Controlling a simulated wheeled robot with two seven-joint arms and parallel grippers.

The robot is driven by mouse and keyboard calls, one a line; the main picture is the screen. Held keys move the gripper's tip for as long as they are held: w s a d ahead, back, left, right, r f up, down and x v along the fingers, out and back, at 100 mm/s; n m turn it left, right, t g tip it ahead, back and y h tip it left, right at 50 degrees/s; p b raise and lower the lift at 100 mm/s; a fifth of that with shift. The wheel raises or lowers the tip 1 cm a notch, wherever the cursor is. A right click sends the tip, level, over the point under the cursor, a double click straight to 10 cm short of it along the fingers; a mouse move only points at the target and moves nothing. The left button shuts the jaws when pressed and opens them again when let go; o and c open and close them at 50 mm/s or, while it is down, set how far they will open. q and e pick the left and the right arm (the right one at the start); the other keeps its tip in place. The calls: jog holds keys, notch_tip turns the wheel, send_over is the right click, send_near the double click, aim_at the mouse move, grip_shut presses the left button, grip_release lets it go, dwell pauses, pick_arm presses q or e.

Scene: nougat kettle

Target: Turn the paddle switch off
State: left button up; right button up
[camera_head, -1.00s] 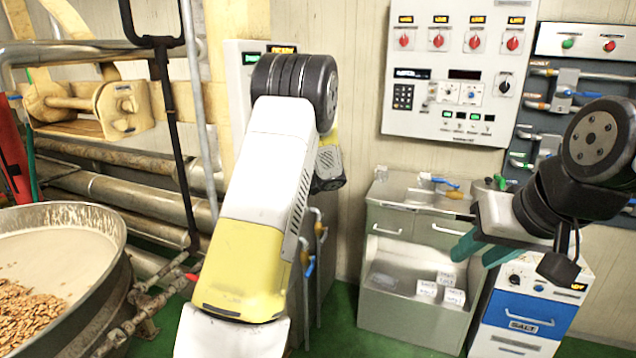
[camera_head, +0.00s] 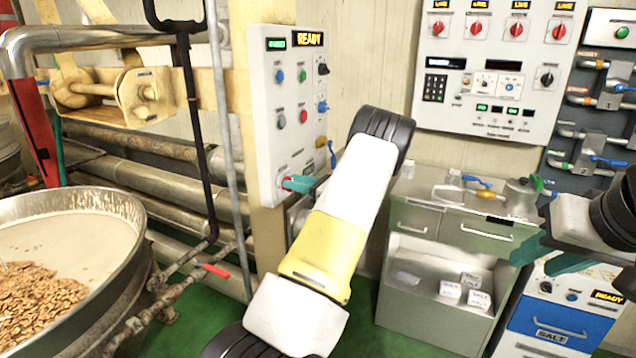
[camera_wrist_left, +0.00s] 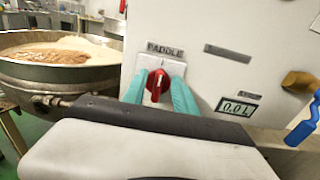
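The paddle switch (camera_wrist_left: 157,86) is a red rotary knob on a white plate under a label reading PADDLE. Its handle points roughly upright, leaning a little. In the head view the red knob (camera_head: 286,183) sits low on the white control box. My left gripper (camera_wrist_left: 158,88) has its teal fingers on either side of the knob, apart, with narrow gaps visible; contact is not clear. In the head view the left gripper (camera_head: 300,184) is at the box, partly hidden by my arm. My right gripper (camera_head: 545,257) is open and empty before the right-hand cabinets.
The control box (camera_head: 262,140) carries several other knobs and buttons and a READY display. A large kettle (camera_head: 125,205) with nuts stands at left, pipes behind it. A yellow handle and a blue lever (camera_wrist_left: 303,125) lie right of the switch.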

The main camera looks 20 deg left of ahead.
pick_arm(q)
jog(key=shift+a, duration=0.3)
grip_shut()
